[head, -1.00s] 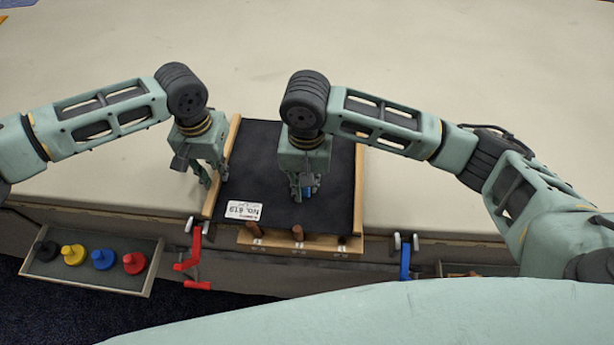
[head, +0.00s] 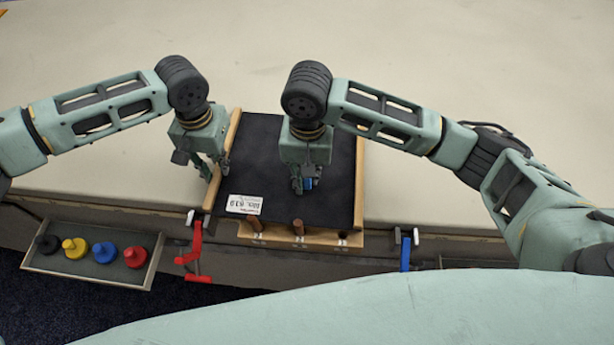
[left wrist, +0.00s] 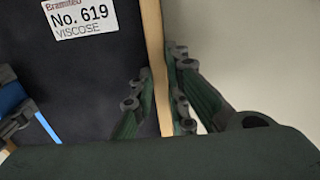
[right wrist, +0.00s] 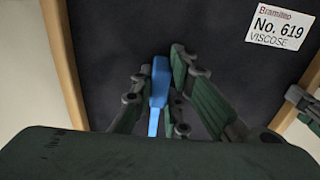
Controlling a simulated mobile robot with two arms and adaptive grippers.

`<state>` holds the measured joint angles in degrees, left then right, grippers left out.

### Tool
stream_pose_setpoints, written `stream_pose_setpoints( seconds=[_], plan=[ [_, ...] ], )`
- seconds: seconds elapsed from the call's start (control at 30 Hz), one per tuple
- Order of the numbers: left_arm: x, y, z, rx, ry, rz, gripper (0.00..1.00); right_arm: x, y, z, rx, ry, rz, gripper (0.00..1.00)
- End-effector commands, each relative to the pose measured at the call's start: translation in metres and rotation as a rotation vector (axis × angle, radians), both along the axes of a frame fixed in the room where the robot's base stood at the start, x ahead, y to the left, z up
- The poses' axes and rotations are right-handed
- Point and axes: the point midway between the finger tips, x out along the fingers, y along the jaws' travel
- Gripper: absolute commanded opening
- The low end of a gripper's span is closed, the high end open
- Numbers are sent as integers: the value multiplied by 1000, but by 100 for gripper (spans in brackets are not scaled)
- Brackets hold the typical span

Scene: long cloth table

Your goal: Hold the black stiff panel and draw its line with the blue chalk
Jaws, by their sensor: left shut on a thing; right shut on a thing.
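The black panel (head: 265,150) lies on the table's near edge between two wooden side strips, with a white label (head: 244,204) reading "No. 619 VISCOSE" at its near left corner. My left gripper (left wrist: 160,95) is shut on the left wooden strip (left wrist: 153,50), one finger on each side. My right gripper (head: 302,185) is shut on the blue chalk (right wrist: 160,75) over the middle of the panel. A straight light-blue stripe (right wrist: 153,122) runs from the chalk in the right wrist view; it also shows in the left wrist view (left wrist: 46,126). The fingers partly hide the chalk.
A wooden block (head: 285,238) with pegs stands at the panel's near edge. A red clamp (head: 192,245) and a blue clamp (head: 405,250) flank it. An open drawer (head: 60,272) at lower left holds black, yellow, blue and red knobbed pieces. The table behind is clear.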

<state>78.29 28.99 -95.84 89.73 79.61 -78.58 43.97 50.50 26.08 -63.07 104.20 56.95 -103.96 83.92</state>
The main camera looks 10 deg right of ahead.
Motion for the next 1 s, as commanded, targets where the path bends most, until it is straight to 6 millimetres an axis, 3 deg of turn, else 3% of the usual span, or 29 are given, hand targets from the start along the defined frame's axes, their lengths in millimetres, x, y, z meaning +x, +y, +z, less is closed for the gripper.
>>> stream_pose_setpoints(
  seconds=[1.0],
  plan=[
    [0, 0, 0, -1, -1, 0, 0, 32, -10, -2, 0, 0, -1, 0]
  ],
)
